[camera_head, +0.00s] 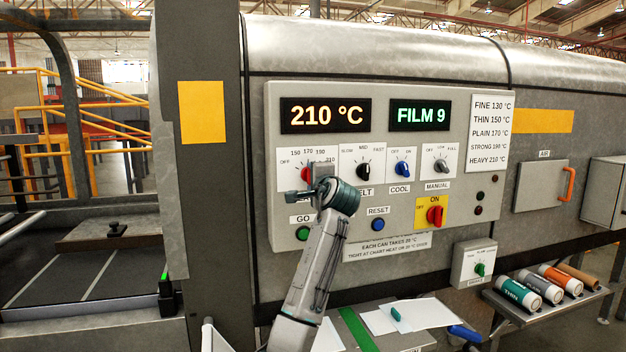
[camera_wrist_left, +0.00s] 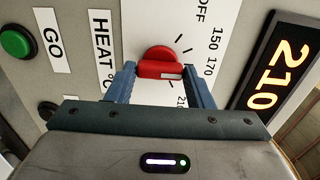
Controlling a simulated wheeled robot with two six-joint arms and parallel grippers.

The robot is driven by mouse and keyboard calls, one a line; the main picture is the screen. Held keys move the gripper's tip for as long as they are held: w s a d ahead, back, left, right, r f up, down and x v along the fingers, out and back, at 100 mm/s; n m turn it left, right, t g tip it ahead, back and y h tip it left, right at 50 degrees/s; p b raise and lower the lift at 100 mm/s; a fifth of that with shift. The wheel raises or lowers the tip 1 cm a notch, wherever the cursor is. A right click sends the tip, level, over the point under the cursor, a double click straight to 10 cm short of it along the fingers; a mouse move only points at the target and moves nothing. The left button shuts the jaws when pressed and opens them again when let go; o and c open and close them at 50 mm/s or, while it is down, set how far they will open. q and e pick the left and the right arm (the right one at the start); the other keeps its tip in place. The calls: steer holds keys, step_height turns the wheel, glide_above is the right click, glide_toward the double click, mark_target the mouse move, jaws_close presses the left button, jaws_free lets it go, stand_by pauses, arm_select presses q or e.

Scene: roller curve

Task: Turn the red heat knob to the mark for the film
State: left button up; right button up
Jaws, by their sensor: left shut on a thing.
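The red heat knob (camera_wrist_left: 160,62) sits on a white dial plate marked OFF, 150, 170 and up to 210. My left gripper (camera_wrist_left: 165,75) is shut on the knob, one blue finger on each side. In the head view the gripper (camera_head: 318,178) covers most of the knob (camera_head: 305,174) and part of its scale. I cannot tell exactly which mark the knob points at. The heat display (camera_head: 325,115) reads 210 °C and the film display (camera_head: 420,115) reads FILM 9. The chart (camera_head: 490,132) lists FINE 130, THIN 150, PLAIN 170, STRONG 190, HEAVY 210 °C. My right gripper is out of view.
Black (camera_head: 363,171), blue (camera_head: 402,168) and grey (camera_head: 441,166) knobs stand to the right. Below are a red ON switch (camera_head: 435,215), a green GO button (camera_head: 303,233) and a partly hidden notice (camera_head: 390,245). Several rolls, one labelled THIN (camera_head: 516,293), lie on a shelf.

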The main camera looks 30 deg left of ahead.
arm_select(q)
steer(key=o, duration=1)
steer(key=b+v, duration=0.3)
steer(key=v, duration=0.7)
steer(key=shift+s+d, duration=0.25)
steer(key=shift+s, duration=0.05)
